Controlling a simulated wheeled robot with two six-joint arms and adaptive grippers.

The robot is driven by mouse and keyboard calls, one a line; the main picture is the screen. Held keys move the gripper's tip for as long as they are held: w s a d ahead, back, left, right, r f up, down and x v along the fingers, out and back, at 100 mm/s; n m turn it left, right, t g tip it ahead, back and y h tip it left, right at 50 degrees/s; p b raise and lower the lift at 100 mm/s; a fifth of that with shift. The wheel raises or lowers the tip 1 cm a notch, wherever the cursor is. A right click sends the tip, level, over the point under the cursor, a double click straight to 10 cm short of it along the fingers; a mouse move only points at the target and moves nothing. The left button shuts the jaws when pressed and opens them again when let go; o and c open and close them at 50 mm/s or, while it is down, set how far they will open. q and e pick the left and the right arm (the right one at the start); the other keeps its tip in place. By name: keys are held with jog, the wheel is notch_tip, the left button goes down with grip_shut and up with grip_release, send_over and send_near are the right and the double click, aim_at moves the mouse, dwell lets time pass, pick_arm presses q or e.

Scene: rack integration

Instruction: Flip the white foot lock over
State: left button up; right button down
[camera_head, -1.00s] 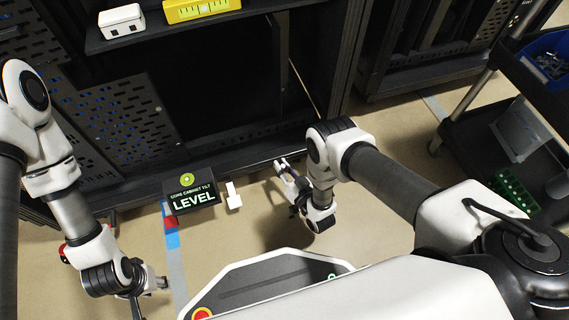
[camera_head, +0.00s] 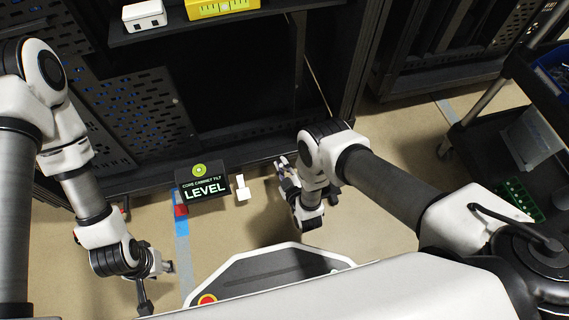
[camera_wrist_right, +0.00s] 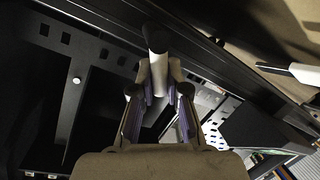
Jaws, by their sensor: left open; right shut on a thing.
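A small white L-shaped piece that looks like the foot lock (camera_head: 242,188) shows in the head view at the cabinet's front lower edge, just right of the LEVEL sign. My right gripper (camera_head: 283,168) is low at the cabinet edge, a little right of this white piece and apart from it. In the right wrist view its fingers (camera_wrist_right: 158,85) are closed around a short dark cylindrical piece (camera_wrist_right: 156,38) with a paler end. I cannot tell whether that belongs to a foot lock. My left gripper (camera_head: 158,272) is open and empty, low at the left above the floor.
The black LEVEL sign (camera_head: 203,189) stands at the cabinet front. The dark cabinet (camera_head: 215,100) fills the back, with a white box (camera_head: 144,15) and yellow device (camera_head: 222,7) on its shelf. A black cart (camera_head: 480,150) stands right.

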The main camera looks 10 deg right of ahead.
jog(key=shift+a+n, duration=0.1)
jog(key=shift+n, duration=0.2)
dwell(0.4)
jog(key=c, duration=1.2)
grip_release()
jog(key=shift+o, duration=0.2)
notch_tip(320, 180, up, 10)
jog(key=shift+f, duration=0.1)
